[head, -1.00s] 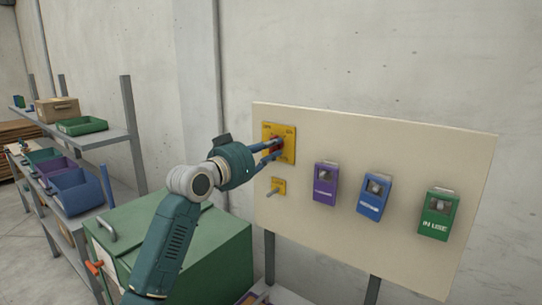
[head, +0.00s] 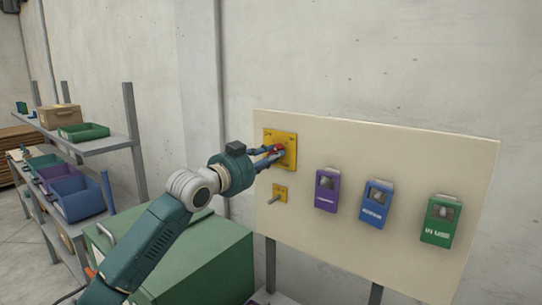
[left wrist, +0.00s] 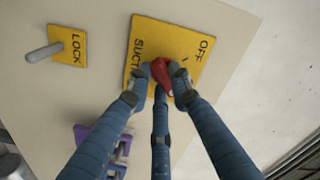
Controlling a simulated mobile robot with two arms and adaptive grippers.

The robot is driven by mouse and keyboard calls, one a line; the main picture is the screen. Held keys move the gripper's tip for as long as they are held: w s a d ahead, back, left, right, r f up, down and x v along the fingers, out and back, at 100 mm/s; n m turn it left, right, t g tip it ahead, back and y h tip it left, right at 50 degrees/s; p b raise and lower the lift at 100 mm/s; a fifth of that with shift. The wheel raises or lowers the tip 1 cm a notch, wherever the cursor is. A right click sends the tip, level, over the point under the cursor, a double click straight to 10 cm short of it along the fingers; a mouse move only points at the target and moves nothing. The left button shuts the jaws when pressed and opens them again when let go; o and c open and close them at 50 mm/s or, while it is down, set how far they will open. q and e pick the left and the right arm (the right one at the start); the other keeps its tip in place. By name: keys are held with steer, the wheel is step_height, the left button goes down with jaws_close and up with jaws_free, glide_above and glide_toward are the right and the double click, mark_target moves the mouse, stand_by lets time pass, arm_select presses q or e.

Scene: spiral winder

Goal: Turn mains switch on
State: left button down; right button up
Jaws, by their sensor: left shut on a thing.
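The switch is a yellow plate (head: 290,140) at the upper left of the pale board, with a red knob (head: 277,149) on it. In the left wrist view the plate (left wrist: 182,40) bears "OFF" and letters that look like "SUCT", partly covered. My left gripper (head: 273,154) reaches it from the left. Its blue fingers are shut on the red knob (left wrist: 161,73), with fingertips on its sides close to the plate. The fingers hide part of the knob, so its exact pointing is hard to tell. My right gripper is not in view.
A small yellow "LOCK" plate (head: 281,190) with a grey peg sits just below the switch. Purple (head: 326,189), blue (head: 375,204) and green (head: 440,220) boxes hang to the right. A green cabinet (head: 205,255) stands below my arm, and shelves with bins (head: 82,132) stand left.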

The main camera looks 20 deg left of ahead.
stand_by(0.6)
arm_select(q)
steer(key=c, duration=1.5)
jaws_free()
steer(key=shift+c, duration=0.2)
steer(key=v, duration=1.2)
